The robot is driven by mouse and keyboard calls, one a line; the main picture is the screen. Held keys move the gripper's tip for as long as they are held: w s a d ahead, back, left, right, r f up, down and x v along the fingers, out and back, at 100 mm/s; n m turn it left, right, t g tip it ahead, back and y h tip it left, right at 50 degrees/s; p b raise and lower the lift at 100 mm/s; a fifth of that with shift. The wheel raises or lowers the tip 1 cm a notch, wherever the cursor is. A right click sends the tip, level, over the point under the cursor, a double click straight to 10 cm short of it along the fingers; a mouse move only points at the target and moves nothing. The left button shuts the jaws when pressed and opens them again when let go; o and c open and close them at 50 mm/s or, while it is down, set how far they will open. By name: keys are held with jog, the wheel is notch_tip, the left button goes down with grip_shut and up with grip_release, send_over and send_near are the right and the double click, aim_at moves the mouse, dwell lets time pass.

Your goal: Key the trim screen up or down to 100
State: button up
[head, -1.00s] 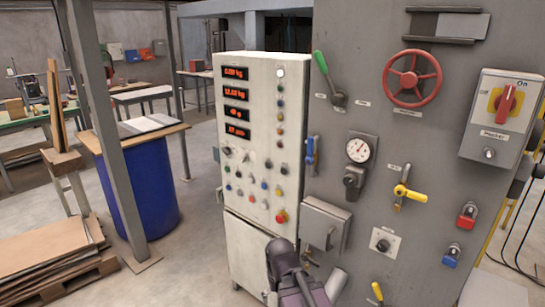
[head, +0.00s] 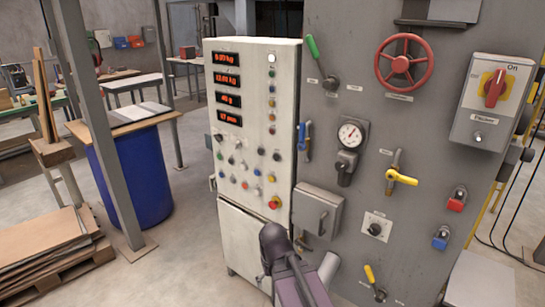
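The white control cabinet (head: 240,185) stands left of the grey machine panel. Its upper left carries several red digital displays stacked in a column. The top one (head: 227,58) reads in kg, the second (head: 227,80) also in kg, the third (head: 228,99) appears to read in g, and the bottom one (head: 229,117) has an unclear unit. Digits are too small to read surely, and I cannot tell which is the trim screen. Several small buttons and knobs (head: 240,160) sit below the displays. My arm shows at the bottom centre; my gripper's fingers cannot be made out.
The grey panel (head: 350,95) carries a red handwheel (head: 404,60), a green lever (head: 316,52), a gauge (head: 350,134), a yellow valve handle (head: 402,178) and a grey box (head: 317,213) that juts out. A blue drum (head: 135,180) and stacked boards (head: 45,245) stand left, with open floor before the cabinet.

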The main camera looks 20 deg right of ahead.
dwell(0.9)
grip_shut()
dwell(1.1)
jog(key=shift+w, duration=0.1)
jog(key=w+a+r+m+t+y+b, duration=0.15)
jog(key=w+t, duration=0.35)
jog(key=w, duration=0.7)
jog(key=w+a+r+m+t+y+b, duration=0.15)
jog(key=w+t, duration=0.35)
jog(key=w, duration=0.6)
jog(key=w+d+r+m+t+h+b, duration=0.1)
jog(key=w+d+r+m+t+h, duration=0.2)
jog(key=w+r+m+t, duration=0.2)
jog(key=w+d+r+m+t+h+b, duration=0.2)
jog(key=w+d+r+m+t+h, duration=0.1)
jog(key=w+r, duration=0.5)
jog(key=shift+w+d+r+m+t+h, duration=0.3)
jog(key=shift+w+d+m+t, duration=0.25)
jog(key=shift+m+t, duration=0.65)
